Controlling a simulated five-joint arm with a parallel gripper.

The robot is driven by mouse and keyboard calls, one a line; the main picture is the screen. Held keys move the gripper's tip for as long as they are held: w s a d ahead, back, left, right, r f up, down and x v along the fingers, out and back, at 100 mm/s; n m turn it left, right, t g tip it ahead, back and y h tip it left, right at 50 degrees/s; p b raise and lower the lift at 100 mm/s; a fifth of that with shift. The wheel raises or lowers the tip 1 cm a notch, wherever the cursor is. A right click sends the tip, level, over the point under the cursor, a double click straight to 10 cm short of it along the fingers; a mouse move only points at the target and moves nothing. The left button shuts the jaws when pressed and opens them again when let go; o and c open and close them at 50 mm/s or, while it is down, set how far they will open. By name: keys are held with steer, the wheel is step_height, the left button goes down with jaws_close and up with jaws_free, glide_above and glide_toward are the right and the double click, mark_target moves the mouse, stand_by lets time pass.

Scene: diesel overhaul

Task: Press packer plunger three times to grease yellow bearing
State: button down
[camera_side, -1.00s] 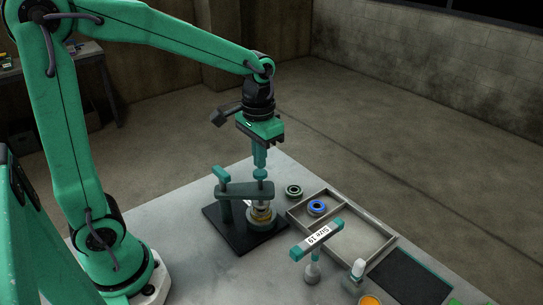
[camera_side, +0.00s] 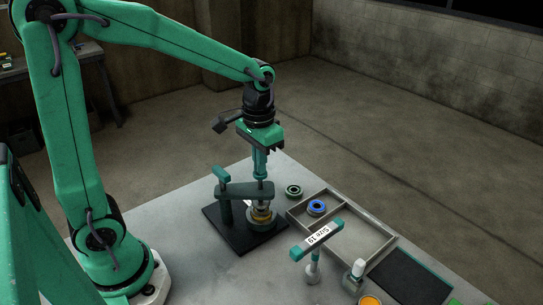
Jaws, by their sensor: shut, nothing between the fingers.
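The packer (camera_side: 244,190) stands on a black base plate (camera_side: 231,235), with a dark arm reaching over a round cup. A yellowish bearing (camera_side: 261,212) shows in part in that cup under the arm; the arm and plunger rod hide some of it. My gripper (camera_side: 260,165) points straight down with its fingers shut and empty. Its fingertips are at the top of the plunger (camera_side: 260,183), whose knob they hide. They look to be in contact with it, and only a short rod shows above the arm.
A grey divided tray (camera_side: 365,240) to the right holds a blue bearing (camera_side: 316,207). A green bearing (camera_side: 293,191) lies outside it. A "Size 19" sign (camera_side: 318,236), a small white-topped bottle (camera_side: 356,272), a dark mat (camera_side: 410,275) and an orange-topped pot (camera_side: 369,300) stand at the front right.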

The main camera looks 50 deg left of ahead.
steer(key=shift+f, duration=0.8)
steer(key=shift+r, duration=1.55)
steer(key=shift+f, duration=0.75)
